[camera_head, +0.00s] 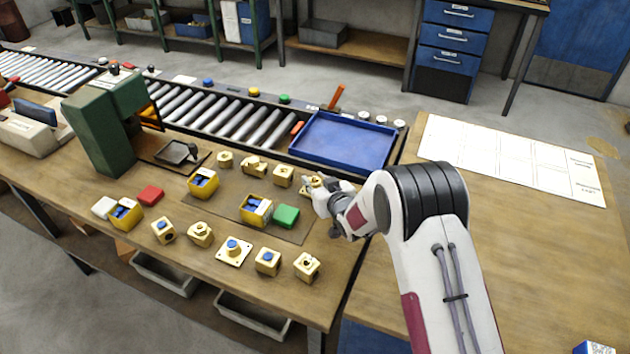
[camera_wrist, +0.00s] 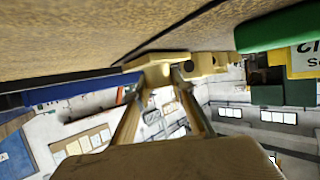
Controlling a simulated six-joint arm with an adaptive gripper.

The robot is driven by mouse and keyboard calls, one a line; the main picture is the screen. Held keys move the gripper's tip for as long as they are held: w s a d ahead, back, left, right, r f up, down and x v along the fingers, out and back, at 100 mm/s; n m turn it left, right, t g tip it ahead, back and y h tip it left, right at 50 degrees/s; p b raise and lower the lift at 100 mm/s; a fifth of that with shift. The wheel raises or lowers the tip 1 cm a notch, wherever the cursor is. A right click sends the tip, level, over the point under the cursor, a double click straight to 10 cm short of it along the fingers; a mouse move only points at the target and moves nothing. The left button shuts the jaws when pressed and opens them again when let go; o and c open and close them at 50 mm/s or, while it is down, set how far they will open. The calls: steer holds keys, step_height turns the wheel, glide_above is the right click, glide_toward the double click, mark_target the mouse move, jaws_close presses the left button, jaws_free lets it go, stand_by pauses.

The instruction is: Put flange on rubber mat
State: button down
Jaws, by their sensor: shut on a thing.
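My gripper (camera_head: 318,189) is at the right end of the rubber mat (camera_head: 291,232), low over the bench. It is shut on a brass flange (camera_head: 316,180), mostly hidden by the fingers in the head view. In the wrist view the flange (camera_wrist: 152,62) sits between the fingertips (camera_wrist: 162,84), its flat plate toward the bench surface. I cannot tell whether it touches that surface. Another square brass flange with a blue top (camera_head: 234,251) sits at the front of the bench.
A green block (camera_head: 286,216) and a yellow bin (camera_head: 256,210) stand left of my gripper. A blue tray (camera_head: 343,140) lies behind it. Several brass parts, including one at the front right (camera_head: 307,266), are close by. A green drilling machine (camera_head: 97,130) stands at left.

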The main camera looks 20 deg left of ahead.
steer(key=c, duration=1.7)
jaws_free()
steer(key=shift+f, duration=0.15)
steer(key=shift+r, duration=0.2)
steer(key=shift+v, duration=3.75)
steer(key=shift+f, duration=0.1)
